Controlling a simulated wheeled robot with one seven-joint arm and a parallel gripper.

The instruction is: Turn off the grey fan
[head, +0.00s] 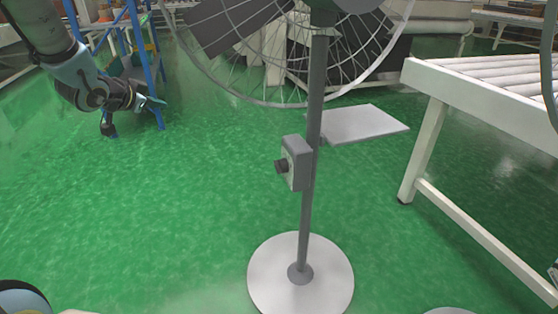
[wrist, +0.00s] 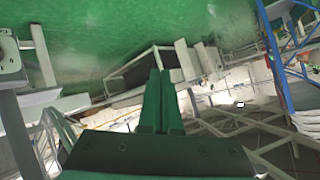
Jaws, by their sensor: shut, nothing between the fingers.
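The grey fan stands in the middle of the head view, with a wire cage (head: 222,72) at the top, a grey pole (head: 316,100) and a round pale base (head: 322,285). A grey control box (head: 298,160) is fixed to the pole, with a dark knob (head: 281,166) on its left side. My gripper (head: 154,101) is well to the left of the box, apart from it. In the wrist view its fingers (wrist: 162,88) are together and empty. A pale box with a round part (wrist: 10,58), likely the control box, shows at that view's left edge.
A white roller conveyor table (head: 480,98) stands at the right. A blue ladder-like frame (head: 130,50) is behind my arm. A flat grey panel (head: 362,124) is behind the pole. Green floor (head: 215,165) between my gripper and the fan is clear.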

